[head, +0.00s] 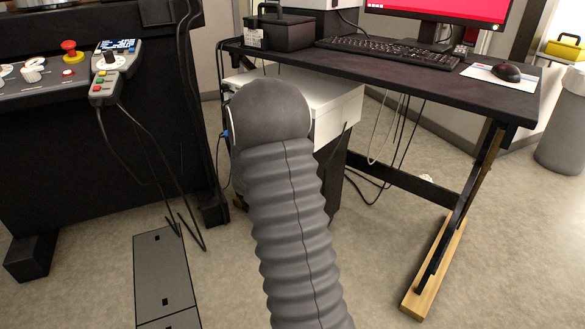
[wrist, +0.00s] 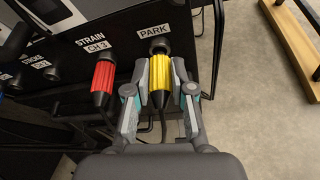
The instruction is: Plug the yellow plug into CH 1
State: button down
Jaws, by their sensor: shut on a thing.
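The yellow plug (wrist: 159,75) is in the wrist view, its dark front end at the black panel (wrist: 120,22) just below the PARK label (wrist: 153,30). I cannot tell how deep it sits. My gripper (wrist: 166,92) is shut on it, one finger on each side, and its cable hangs below. A red plug (wrist: 103,80) sits to the left under the STRAIN label (wrist: 91,44), whose channel number is hard to read. Small labels further left are angled and unclear, so I cannot make out CH 1. In the head view my arm hides the gripper and plugs.
The head view shows a black desk (head: 420,72) with a keyboard (head: 385,50) and mouse (head: 507,72). At left is a black machine with a control panel (head: 60,82) and a hanging handset (head: 105,75). A wooden foot (wrist: 285,45) stands right of the panel, over open floor.

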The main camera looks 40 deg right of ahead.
jog(key=shift+a, duration=0.1)
jog(key=shift+s+a+b, duration=0.2)
jog(key=shift+a, duration=0.8)
jog(key=shift+s+a+b, duration=0.2)
jog(key=shift+a, duration=0.75)
